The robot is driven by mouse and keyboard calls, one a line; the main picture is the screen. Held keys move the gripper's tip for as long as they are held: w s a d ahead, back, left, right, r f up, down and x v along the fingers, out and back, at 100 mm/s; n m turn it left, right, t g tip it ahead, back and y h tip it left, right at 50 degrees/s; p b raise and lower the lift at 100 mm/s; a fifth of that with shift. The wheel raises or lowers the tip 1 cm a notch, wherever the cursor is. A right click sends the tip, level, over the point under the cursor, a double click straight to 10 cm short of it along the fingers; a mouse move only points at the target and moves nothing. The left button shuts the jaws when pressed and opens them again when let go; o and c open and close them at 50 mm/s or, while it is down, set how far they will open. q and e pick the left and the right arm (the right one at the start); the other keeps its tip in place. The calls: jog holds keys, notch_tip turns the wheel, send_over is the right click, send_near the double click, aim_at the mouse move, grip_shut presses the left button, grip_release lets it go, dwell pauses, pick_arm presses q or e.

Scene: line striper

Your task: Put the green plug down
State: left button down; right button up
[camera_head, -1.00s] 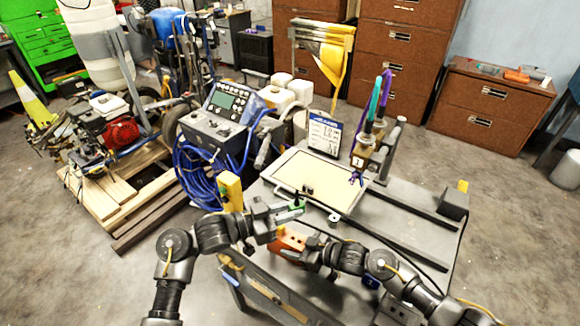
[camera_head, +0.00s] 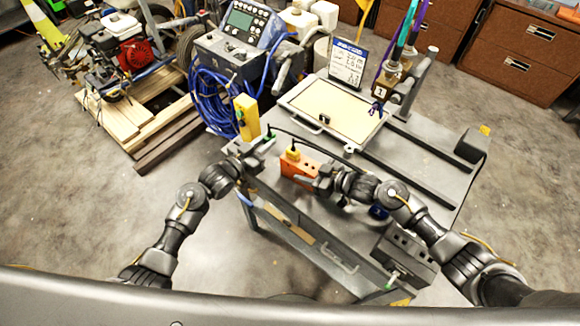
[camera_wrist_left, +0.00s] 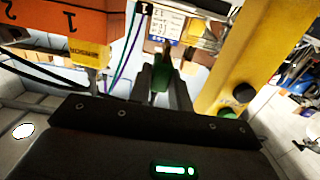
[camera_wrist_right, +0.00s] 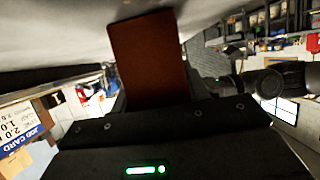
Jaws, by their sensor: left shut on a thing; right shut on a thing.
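My left gripper (camera_head: 262,148) is shut on the green plug (camera_wrist_left: 161,74), which sits between the fingertips in the left wrist view. In the head view the plug is a small green patch (camera_head: 268,139), partly hidden by the fingers, just below the yellow button post (camera_head: 246,116). Whether the plug touches a surface cannot be told. My right gripper (camera_head: 321,181) is shut on the orange box (camera_head: 299,168), whose orange-brown face (camera_wrist_right: 152,60) fills the space between its fingers. A yellow plug (camera_head: 292,153) stands in the orange box.
The grey cart (camera_head: 440,184) holds a cream panel (camera_head: 328,108), job card (camera_head: 346,62) and wooden block (camera_head: 385,85) with coloured cords. A black cable arcs above the orange box. A dark grey socket box (camera_head: 405,257) is at lower right. The yellow post stands close to the left gripper.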

pick_arm(q)
jog(key=shift+f, duration=4.1)
jog(key=c, duration=1.3)
grip_release()
jog(key=shift+f, duration=0.15)
jog(key=v, duration=1.2)
jog(key=shift+r, duration=0.25)
